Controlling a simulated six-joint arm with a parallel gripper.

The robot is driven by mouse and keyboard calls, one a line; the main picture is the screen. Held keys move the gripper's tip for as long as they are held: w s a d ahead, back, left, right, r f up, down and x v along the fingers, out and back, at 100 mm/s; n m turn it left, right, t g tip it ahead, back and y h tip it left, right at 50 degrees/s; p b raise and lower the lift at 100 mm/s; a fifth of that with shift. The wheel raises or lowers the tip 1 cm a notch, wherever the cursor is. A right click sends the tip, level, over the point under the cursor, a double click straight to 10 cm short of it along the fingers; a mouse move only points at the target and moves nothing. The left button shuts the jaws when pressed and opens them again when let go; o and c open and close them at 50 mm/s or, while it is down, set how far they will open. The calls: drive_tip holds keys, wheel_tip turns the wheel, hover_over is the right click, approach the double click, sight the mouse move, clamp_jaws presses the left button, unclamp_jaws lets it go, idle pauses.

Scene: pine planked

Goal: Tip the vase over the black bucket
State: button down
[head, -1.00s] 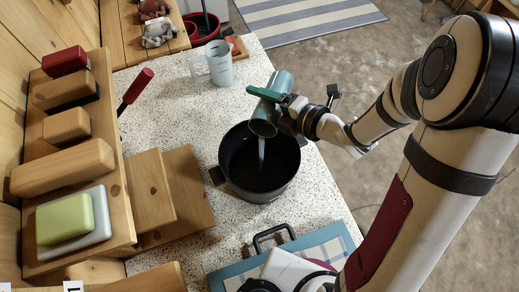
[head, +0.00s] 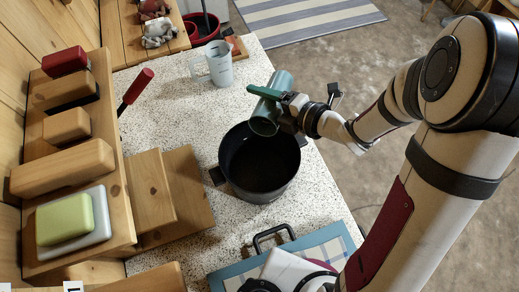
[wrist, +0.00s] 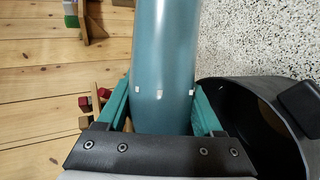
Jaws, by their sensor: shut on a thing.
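The vase (head: 266,117) is a blue-green cylinder. It is tilted with its mouth low, over the far part of the black bucket (head: 237,175). My gripper (head: 268,95) is shut on the vase, with a green finger across its side. In the wrist view, the vase (wrist: 165,60) stands between the two green fingers of my gripper (wrist: 162,110), and the dark bucket (wrist: 265,135) lies at the lower right. No stream shows below the vase's mouth. The bucket's inside looks dark, and I cannot tell what is in it.
A clear measuring jug (head: 220,68) stands behind the bucket on the speckled counter (head: 175,105). Wooden boards (head: 180,195) lie left of the bucket, beside a shelf with blocks (head: 65,165). A blue-rimmed case (head: 325,245) with a handle is in front.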

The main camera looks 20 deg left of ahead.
drive_tip(key=shift+w+f+m+g, duration=0.4)
drive_tip(key=shift+w+f+m, duration=0.1)
drive_tip(key=shift+w, duration=0.15)
drive_tip(key=shift+w+m+g+h, duration=0.1)
drive_tip(key=shift+m+g+h, duration=0.2)
drive_tip(key=shift+s+r+m+g, duration=0.2)
drive_tip(key=shift+r+m+g, duration=0.05)
drive_tip(key=shift+m+g, duration=0.35)
drive_tip(key=shift+s+r+m+g, duration=0.15)
drive_tip(key=shift+r+m+g, duration=0.1)
drive_tip(key=shift+m+g, duration=0.3)
drive_tip(key=shift+s+f+m+g+h, duration=0.1)
drive_tip(key=shift+f+m+g+h, duration=0.1)
drive_tip(key=shift+m+g+h, duration=0.2)
drive_tip(key=w+m+g, duration=0.1)
drive_tip(key=m+g, duration=0.1)
drive_tip(key=w+m+g, duration=0.1)
drive_tip(key=g, duration=0.1)
drive_tip(key=shift+a+r+m, duration=0.15)
drive_tip(key=shift+r+m, duration=0.2)
drive_tip(key=shift+r, duration=0.05)
drive_tip(key=shift+w+r+m+g+y, duration=0.15)
drive_tip(key=shift+r+m+g+y, duration=0.15)
drive_tip(key=shift+r+m+g, duration=0.55)
drive_tip(key=shift+r+n, duration=0.2)
drive_tip(key=shift+n, duration=0.15)
